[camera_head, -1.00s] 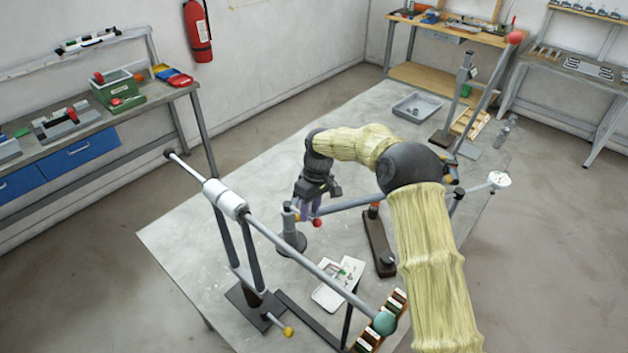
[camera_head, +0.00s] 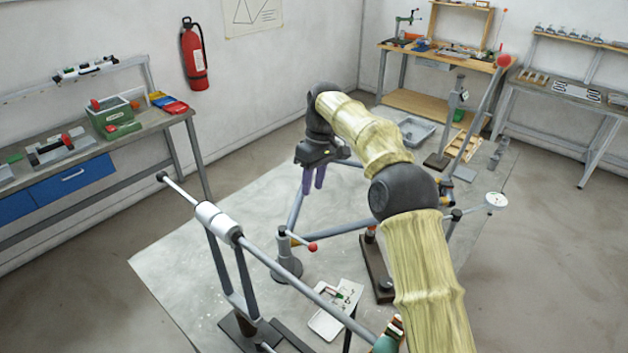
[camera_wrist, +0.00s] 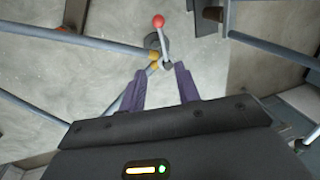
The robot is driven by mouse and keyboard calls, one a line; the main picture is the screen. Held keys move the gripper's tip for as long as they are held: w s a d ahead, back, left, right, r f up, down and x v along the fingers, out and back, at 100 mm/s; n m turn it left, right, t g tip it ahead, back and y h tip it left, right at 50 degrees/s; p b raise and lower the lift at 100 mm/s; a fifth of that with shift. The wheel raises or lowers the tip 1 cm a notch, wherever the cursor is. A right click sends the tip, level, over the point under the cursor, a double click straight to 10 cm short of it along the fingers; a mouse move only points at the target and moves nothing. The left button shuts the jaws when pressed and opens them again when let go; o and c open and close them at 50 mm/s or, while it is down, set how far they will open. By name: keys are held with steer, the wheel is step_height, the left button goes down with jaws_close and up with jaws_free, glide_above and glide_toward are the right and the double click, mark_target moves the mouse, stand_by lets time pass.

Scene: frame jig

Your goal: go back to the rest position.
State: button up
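My gripper (camera_head: 313,187) is raised above the table, over the frame of grey tubes. Its two purple fingers point down and stand apart with nothing held between them; the wrist camera view also shows the gripper (camera_wrist: 160,72) open. Below it stands a short grey post (camera_head: 287,258) with a clamp and a red ball knob (camera_head: 312,247). The knob also shows in the wrist view (camera_wrist: 158,21), beyond the fingertips. The fingers look clear of the tubes. My arm hides part of the frame on the right.
A long tube with a white sleeve (camera_head: 217,219) crosses the front left of the table (camera_head: 180,265). A slanted tube with a red ball (camera_head: 504,61) rises at the right. A white tray (camera_head: 326,322) and a grey tray (camera_head: 416,131) lie on the table.

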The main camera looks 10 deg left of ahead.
steer(key=shift+r, duration=0.15)
steer(key=s+d+f+m+t, duration=0.25)
steer(key=s+d, duration=0.25)
steer(key=d, duration=0.4)
steer(key=s+d+f+m+t, duration=0.1)
steer(key=s+d+m, duration=0.35)
steer(key=d, duration=0.45)
steer(key=s+d+f+m, duration=0.2)
steer(key=s+d, duration=0.4)
steer(key=s, duration=0.2)
steer(key=s+d+f+m+t+h, duration=0.1)
steer(key=s+d+f+m, duration=0.1)
steer(key=s+d, duration=0.4)
steer(key=s+m, duration=0.1)
steer(key=s, duration=0.1)
steer(key=shift+s, duration=0.35)
